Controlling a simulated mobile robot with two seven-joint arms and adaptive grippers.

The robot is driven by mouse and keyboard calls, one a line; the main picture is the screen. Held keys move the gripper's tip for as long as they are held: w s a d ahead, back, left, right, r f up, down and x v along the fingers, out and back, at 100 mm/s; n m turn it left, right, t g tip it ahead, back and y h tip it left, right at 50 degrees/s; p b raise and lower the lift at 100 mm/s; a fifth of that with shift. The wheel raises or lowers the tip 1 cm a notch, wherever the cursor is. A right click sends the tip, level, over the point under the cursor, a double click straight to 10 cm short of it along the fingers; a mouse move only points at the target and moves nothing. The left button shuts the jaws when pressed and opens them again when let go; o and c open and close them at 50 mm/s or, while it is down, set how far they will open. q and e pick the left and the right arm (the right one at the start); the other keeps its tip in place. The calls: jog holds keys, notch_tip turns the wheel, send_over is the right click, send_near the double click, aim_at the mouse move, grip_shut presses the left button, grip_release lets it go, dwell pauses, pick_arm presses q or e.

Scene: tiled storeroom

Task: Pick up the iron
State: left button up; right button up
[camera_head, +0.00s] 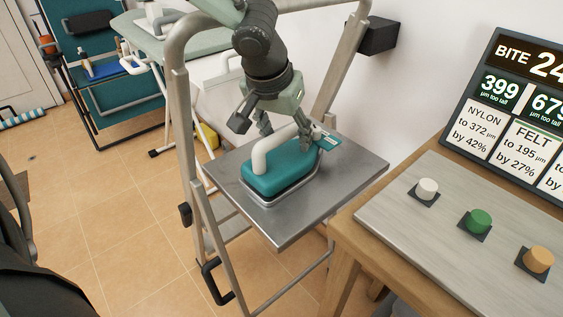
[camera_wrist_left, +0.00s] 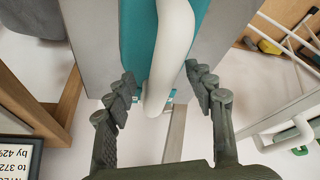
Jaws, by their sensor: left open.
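The iron (camera_head: 277,177) is teal with a thick white handle and a grey soleplate. It rests flat on the grey metal platform (camera_head: 280,225) of a step ladder. My left gripper (camera_head: 286,138) is over the rear part of the iron, coming down from above. In the left wrist view the iron's white handle (camera_wrist_left: 170,50) runs between the two spread fingers of the gripper (camera_wrist_left: 160,95). The fingers are open, one on each side, with gaps to the handle. The far finger is partly hidden in the head view. My right gripper is not in view.
The ladder's tubular frame (camera_head: 181,130) rises around the platform. At right, a wooden table holds a grey board (camera_head: 450,220) with white, green and orange knobs, and a dark display (camera_head: 520,110). An ironing board (camera_head: 170,40) and teal rack (camera_head: 100,70) stand behind left.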

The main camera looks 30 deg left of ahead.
pick_arm(q)
grip_shut()
dwell(0.4)
jog(key=shift+w+r, duration=0.1)
